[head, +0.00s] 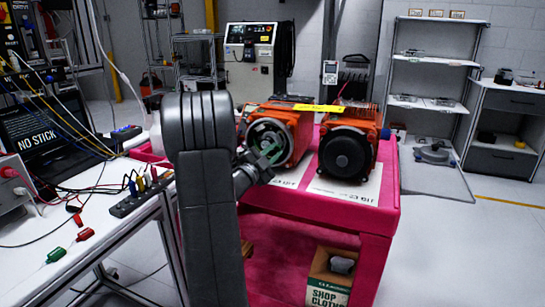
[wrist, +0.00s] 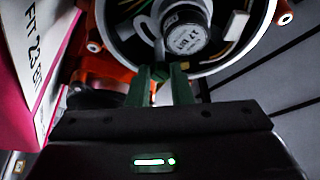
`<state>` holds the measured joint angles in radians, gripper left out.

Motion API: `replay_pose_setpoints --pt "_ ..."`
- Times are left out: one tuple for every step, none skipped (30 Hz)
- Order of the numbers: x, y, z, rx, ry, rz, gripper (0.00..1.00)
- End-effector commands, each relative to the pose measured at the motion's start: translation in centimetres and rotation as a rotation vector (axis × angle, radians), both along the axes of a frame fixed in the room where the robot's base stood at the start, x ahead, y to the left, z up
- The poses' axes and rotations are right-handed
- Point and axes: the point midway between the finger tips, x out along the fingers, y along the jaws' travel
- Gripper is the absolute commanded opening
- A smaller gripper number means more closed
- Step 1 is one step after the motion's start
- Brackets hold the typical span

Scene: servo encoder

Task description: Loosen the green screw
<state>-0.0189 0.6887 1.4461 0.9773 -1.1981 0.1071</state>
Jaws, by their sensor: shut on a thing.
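The left orange motor (head: 290,115) stands on a pink cart with its round end open towards me. My gripper (head: 266,152) reaches that open end, its green fingers at the housing's lower part. In the wrist view my gripper (wrist: 160,75) has its two green fingers close together around a small green screw head (wrist: 159,71) at the lower rim of the housing. Inside the housing a silver cylindrical encoder (wrist: 186,30) with a printed label and several wires show. The screw's shaft is hidden, and in the head view the screw cannot be told from the fingers.
A second orange motor (head: 347,145) with a black round end stands just right on the pink cart (head: 385,195). A white bench (head: 95,235) with cables and a power strip is on the left. A box of shop cloths (head: 328,278) sits on the cart's lower shelf.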

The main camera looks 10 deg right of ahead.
Motion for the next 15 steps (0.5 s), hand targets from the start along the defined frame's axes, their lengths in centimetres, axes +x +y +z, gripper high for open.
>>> replay_pose_setpoints --pt "0.0 0.0 -0.24 -0.019 0.013 0.001 0.0" --pt "-0.01 -0.01 -0.24 -0.029 0.021 0.0 0.0" --pt "-0.02 -0.01 -0.23 -0.041 0.029 0.0 0.0" --pt "-0.02 -0.02 -0.22 -0.049 0.035 0.001 0.0" --pt "-0.02 -0.02 -0.21 -0.058 0.04 0.002 0.0" --pt "-0.02 -0.02 -0.21 -0.066 0.047 0.001 0.0" --pt "-0.02 -0.03 -0.2 -0.073 0.051 0.001 0.0" --pt "-0.03 -0.04 -0.2 -0.077 0.054 0.001 0.0" --pt "-0.04 -0.04 -0.19 -0.082 0.058 0.001 0.0" --pt "-0.04 -0.04 -0.19 -0.085 0.06 0.001 0.0" --pt "-0.04 -0.05 -0.18 -0.088 0.061 0.001 0.0" --pt "-0.04 -0.04 -0.17 -0.091 0.063 0.001 0.0" --pt "-0.04 -0.05 -0.17 -0.092 0.064 0.001 0.0" --pt "-0.04 -0.04 -0.16 -0.093 0.065 0.001 0.0" --pt "-0.03 -0.05 -0.16 -0.094 0.065 0.002 0.0"
